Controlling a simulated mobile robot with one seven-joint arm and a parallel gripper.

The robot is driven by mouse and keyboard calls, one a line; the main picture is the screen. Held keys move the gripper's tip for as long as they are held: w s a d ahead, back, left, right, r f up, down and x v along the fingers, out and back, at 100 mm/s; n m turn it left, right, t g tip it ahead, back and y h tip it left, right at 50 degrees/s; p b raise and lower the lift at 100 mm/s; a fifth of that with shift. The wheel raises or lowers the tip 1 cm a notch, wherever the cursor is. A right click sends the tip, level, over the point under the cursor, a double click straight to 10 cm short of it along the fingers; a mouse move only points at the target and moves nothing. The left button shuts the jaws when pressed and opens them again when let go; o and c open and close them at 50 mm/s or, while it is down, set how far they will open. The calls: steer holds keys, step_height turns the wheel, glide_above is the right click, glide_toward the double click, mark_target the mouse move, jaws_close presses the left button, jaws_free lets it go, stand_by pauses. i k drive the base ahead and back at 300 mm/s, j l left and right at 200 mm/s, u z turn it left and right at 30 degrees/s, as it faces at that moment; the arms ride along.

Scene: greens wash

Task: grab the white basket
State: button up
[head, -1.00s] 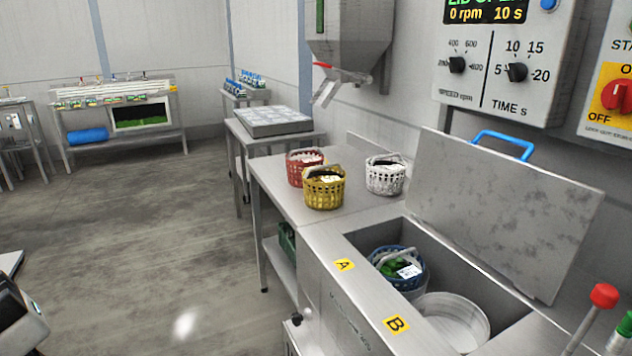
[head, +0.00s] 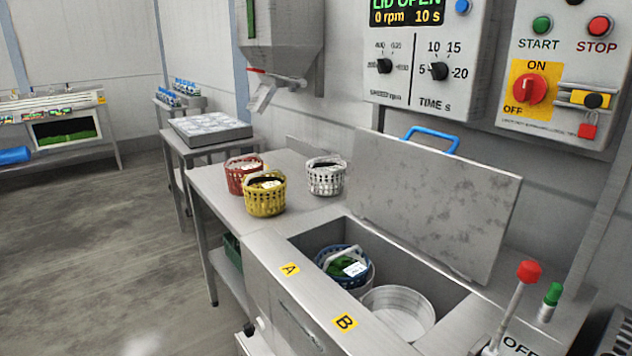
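The white basket (head: 326,177) stands upright on the steel table (head: 222,203), near the wall and to the right of the other baskets. It has slatted sides and a dark handle or rim part across its top; what it holds is hard to make out. My gripper is not in view.
A yellow basket (head: 265,196) and a red basket (head: 242,172) stand left of the white one. The open machine well in front holds a blue basket (head: 331,268) with greens and an empty round drum (head: 398,312). The raised lid (head: 440,200) stands on the right. Open floor lies left.

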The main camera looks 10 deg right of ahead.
mark_target(327, 184)
steer(key=i+j+u, duration=0.1)
steer(key=u, duration=1.05)
steer(key=i, duration=3.6)
steer(key=i+j+z, duration=0.2)
steer(key=i, duration=0.25)
steer(key=i+j+z, duration=0.25)
steer(key=i, duration=0.2)
steer(key=l+z, duration=0.1)
steer(key=z, duration=1.25)
